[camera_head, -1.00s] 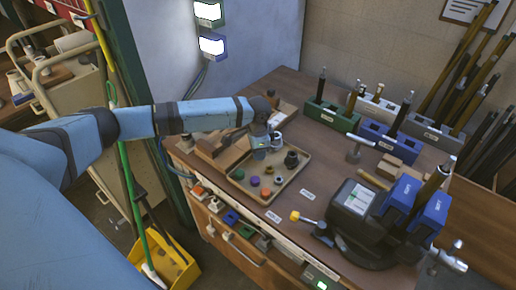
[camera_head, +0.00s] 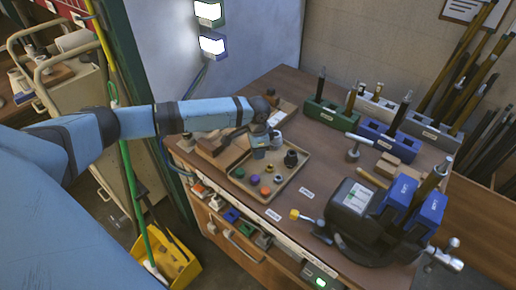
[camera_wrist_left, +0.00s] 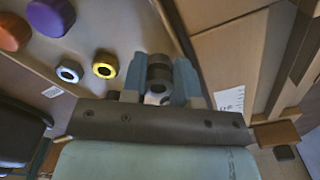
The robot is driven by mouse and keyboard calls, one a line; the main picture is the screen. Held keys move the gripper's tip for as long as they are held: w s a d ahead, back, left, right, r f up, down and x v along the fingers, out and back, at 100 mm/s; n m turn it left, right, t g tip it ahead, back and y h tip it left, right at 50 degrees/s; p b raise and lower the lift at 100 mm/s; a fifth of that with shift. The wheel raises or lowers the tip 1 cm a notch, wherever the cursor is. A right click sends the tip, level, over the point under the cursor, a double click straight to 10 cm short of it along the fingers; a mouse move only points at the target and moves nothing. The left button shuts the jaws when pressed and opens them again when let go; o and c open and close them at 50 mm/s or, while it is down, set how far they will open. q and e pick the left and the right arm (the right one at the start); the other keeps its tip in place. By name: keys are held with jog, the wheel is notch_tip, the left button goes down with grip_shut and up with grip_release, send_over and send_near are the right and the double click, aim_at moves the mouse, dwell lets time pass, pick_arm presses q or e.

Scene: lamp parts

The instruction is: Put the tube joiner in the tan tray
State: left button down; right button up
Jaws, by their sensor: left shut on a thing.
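My left gripper (camera_head: 261,150) is low over the tan tray (camera_head: 252,191) in the head view. In the left wrist view its fingers (camera_wrist_left: 160,82) are shut on a dark, banded cylindrical piece (camera_wrist_left: 159,70), which looks like the tube joiner. In the head view the gripper mostly hides this piece, and I cannot tell whether it touches the tray floor. My right gripper is not in view.
The tray holds a green piece (camera_head: 239,173), an orange one (camera_head: 254,180), a purple one (camera_head: 265,191) and a black one (camera_head: 291,159). A vise (camera_head: 355,222) stands to the right. Tube racks (camera_head: 325,116) stand behind. A wooden block (camera_head: 211,145) is beside the tray.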

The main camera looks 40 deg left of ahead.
pick_arm(q)
jog(key=shift+s+f, duration=0.1)
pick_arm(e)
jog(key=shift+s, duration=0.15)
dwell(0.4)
pick_arm(q)
jog(key=c, duration=0.8)
grip_release()
jog(key=shift+a, duration=0.15)
notch_tip(320, 180, up, 14)
jog(key=p, duration=0.1)
jog(key=shift+d, duration=0.2)
jog(key=shift+s, duration=0.1)
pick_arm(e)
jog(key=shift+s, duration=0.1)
